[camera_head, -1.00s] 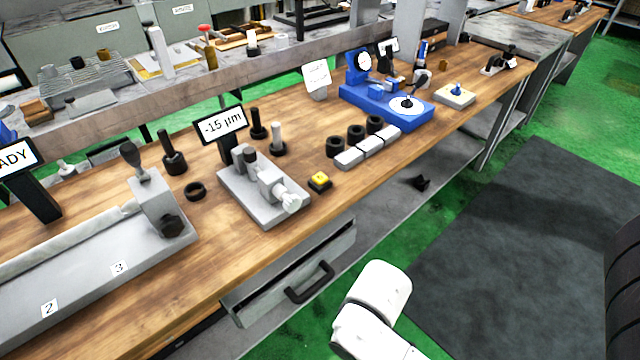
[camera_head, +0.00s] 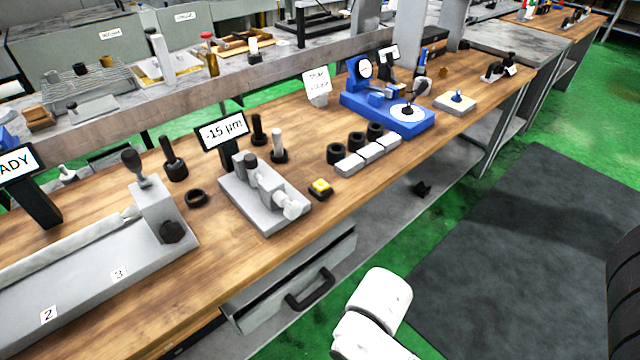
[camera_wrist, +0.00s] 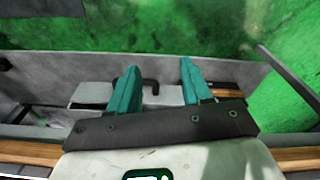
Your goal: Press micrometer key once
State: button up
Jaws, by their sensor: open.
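The micrometer key looks to be the small yellow button on a black base (camera_head: 320,188). It sits on the wooden bench just right of the grey micrometer device (camera_head: 262,196). A display (camera_head: 223,130) behind the device reads -15 µm. My gripper (camera_wrist: 162,82) shows in the wrist view with two teal fingers apart and nothing between them. It points toward the bench front, where a drawer with a dark handle shows. The yellow key is not visible in the wrist view. In the head view only my white arm shows, low in front of the bench; the gripper is out of sight.
A blue gauge stand (camera_head: 388,100) is farther right. A drawer (camera_head: 292,277) with a dark handle is below the bench edge. A loose black ring (camera_head: 196,198) lies left of the device.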

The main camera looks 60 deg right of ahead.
grip_shut()
dwell(1.3)
